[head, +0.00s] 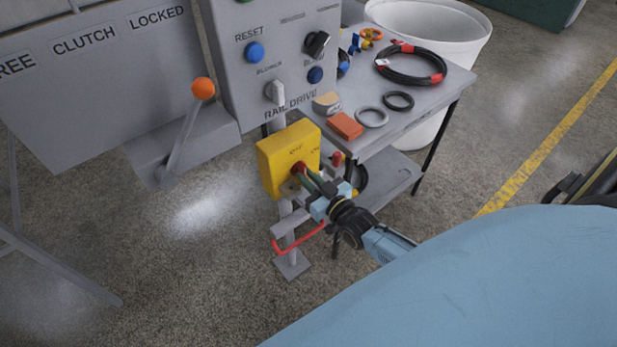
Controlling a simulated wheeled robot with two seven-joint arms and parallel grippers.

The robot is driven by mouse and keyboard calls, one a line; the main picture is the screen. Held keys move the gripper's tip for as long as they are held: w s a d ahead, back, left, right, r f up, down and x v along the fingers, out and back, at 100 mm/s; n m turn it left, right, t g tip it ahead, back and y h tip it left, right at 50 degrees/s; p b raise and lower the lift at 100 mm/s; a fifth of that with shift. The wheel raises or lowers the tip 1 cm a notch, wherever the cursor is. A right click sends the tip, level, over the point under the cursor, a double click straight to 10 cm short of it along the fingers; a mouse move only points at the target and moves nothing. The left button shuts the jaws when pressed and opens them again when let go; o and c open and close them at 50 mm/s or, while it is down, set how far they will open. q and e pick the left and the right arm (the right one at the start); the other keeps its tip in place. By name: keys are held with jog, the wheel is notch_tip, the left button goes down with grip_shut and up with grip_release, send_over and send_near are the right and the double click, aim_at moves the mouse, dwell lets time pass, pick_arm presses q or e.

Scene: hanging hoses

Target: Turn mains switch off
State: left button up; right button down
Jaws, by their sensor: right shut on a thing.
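The mains switch is a yellow box (286,157) on a grey post, below the grey control panel. Its front carries small OFF and ON lettering and a red knob (299,168). My right gripper (306,175) is at the front of the box with its fingers shut on the red knob. The fingers and wrist hide most of the knob, so its exact angle cannot be told. My left gripper is not in view.
The grey control panel (232,75) has knobs and buttons. A lever with an orange ball (203,88) stands left of the box. A table (430,103) with hoses and rings is behind right, near a white bin (465,30). A red bar (300,241) is low on the post.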

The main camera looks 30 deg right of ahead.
jog(key=shift+s+a+f, duration=0.15)
jog(key=shift+s+f, duration=0.05)
jog(key=shift+f, duration=0.2)
jog(key=c, duration=1.7)
grip_release()
jog(key=shift+o, duration=1.2)
jog(key=shift+r, duration=0.1)
jog(key=shift+w+r, duration=0.1)
jog(key=shift+r, duration=0.05)
jog(key=s, duration=0.4)
jog(key=s+d+p, duration=0.1)
jog(key=s, duration=0.8)
jog(key=shift+s+d, duration=0.15)
